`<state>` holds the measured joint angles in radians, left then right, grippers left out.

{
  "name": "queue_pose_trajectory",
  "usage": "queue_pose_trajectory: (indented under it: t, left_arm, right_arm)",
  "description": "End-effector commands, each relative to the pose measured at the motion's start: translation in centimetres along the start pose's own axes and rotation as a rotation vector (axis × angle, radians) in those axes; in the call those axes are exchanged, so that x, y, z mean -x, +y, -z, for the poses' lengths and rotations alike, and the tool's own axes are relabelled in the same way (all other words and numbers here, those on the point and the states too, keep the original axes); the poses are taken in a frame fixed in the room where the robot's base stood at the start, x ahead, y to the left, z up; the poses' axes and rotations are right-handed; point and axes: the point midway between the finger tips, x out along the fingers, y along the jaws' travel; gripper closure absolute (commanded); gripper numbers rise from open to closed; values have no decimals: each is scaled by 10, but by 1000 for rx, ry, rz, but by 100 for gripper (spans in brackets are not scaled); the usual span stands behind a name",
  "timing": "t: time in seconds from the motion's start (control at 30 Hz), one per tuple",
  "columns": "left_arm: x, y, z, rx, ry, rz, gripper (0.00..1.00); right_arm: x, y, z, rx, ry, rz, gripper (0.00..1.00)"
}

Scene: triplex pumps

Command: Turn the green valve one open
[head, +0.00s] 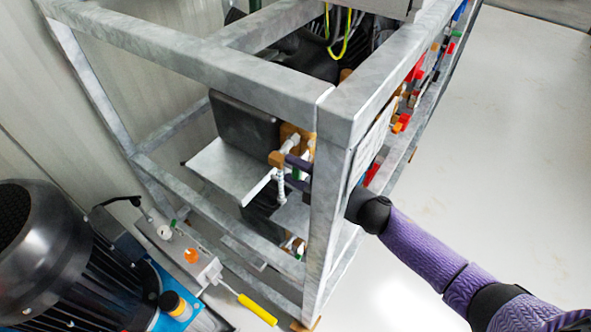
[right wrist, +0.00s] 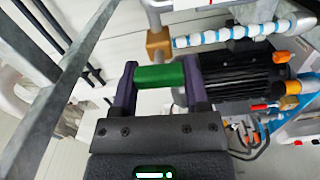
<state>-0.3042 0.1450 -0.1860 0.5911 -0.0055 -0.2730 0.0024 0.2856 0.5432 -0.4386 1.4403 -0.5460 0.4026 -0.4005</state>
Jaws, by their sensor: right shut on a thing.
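The green valve handle (right wrist: 160,76) is a short green bar in the right wrist view. It lies between the two purple fingers of my right gripper (right wrist: 161,66), which is shut on it. In the head view my right gripper (head: 297,172) reaches behind the grey frame post, and its purple fingers show on the left side of that post. A small bit of the green handle (head: 295,174) shows between them, next to white pipe fittings and a brass block (head: 276,158). The rest of the hand is hidden by the post. My left gripper is not in view.
The grey metal frame post (head: 328,200) and top beams (head: 170,45) stand close around my right arm. Red and orange valve handles (head: 401,123) line the frame's far right side. A black motor (head: 50,260) stands at lower left. The floor at right is clear.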

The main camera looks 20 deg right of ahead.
Motion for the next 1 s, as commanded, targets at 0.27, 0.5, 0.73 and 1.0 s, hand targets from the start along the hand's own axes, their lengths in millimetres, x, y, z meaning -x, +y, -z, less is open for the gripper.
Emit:
queue_pose_trajectory:
  t: [0.27,0.5,0.73,1.0]
  left_arm:
    - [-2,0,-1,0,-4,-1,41]
    - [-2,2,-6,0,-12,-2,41]
    - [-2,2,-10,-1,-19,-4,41]
    - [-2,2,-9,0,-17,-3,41]
  right_arm:
    - [0,-2,0,84,0,3,100]
    - [0,-2,0,106,0,3,100]
    - [0,-2,0,107,0,4,100]
    - [0,-2,0,106,1,3,6]
